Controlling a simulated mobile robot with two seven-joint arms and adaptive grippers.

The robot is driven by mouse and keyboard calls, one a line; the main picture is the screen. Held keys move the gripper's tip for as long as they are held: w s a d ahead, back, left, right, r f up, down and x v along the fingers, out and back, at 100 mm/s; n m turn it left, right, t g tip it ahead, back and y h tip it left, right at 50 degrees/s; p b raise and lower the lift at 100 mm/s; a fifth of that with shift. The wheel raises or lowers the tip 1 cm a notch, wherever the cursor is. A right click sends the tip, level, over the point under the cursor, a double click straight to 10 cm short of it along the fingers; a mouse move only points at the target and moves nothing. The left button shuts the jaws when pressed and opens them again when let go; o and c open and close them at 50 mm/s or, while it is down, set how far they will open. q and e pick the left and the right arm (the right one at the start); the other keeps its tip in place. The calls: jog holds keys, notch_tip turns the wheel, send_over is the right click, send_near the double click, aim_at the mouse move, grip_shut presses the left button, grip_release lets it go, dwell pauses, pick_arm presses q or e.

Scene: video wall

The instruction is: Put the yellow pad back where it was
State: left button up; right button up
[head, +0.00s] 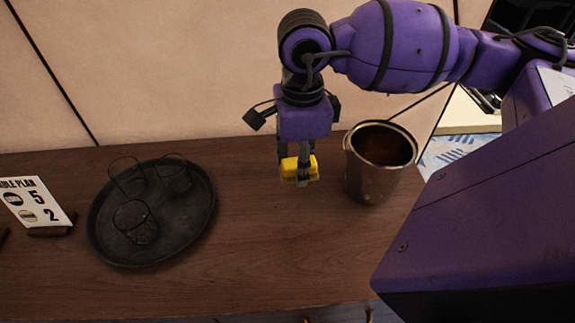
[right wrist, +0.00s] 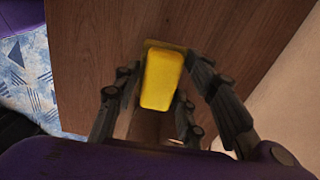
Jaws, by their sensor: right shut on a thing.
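The yellow pad (head: 290,167) is a small yellow block between the fingers of my right gripper (head: 299,170), which is shut on it and points down over the wooden table. In the right wrist view the yellow pad (right wrist: 162,79) shows between the fingers of the right gripper (right wrist: 160,95), with wood beyond it. I cannot tell for sure whether the pad touches the table or is a little above it. My left gripper is not in view.
A metal bucket (head: 371,184) stands just right of the right gripper. A dark round tray (head: 105,235) with three glasses is at the left. A sign card (head: 36,203) in a wooden stand is at the far left. The table (head: 270,270) is bare in front of the gripper.

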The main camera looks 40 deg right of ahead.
jog(key=s+m, duration=0.1)
jog(key=m, duration=0.1)
jog(key=s+d+r+m, duration=0.1)
jog(key=m, duration=0.1)
jog(key=s+d+m, duration=0.1)
jog(key=m, duration=0.2)
jog(key=shift+d+r+p, duration=0.1)
jog(key=shift+r+p, duration=0.15)
jog(key=shift+p, duration=0.1)
jog(key=w+f+m, duration=0.1)
jog(key=w+f, duration=0.1)
jog(key=w, duration=0.2)
jog(key=w+d+f+m, duration=0.1)
jog(key=w+f, duration=0.2)
jog(key=w, duration=0.1)
jog(key=w+f+m, duration=0.1)
jog(key=w+f, duration=0.2)
jog(key=w, duration=0.1)
jog(key=shift+d+f, duration=0.25)
jog(key=shift+d, duration=0.1)
jog(key=shift+w+f, duration=0.25)
jog(key=shift+f, duration=0.1)
notch_tip(320, 180, down, 3)
jog(key=shift+w+f, duration=0.1)
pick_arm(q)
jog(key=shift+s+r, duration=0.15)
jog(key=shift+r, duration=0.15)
pick_arm(e)
jog(key=shift+f, duration=0.1)
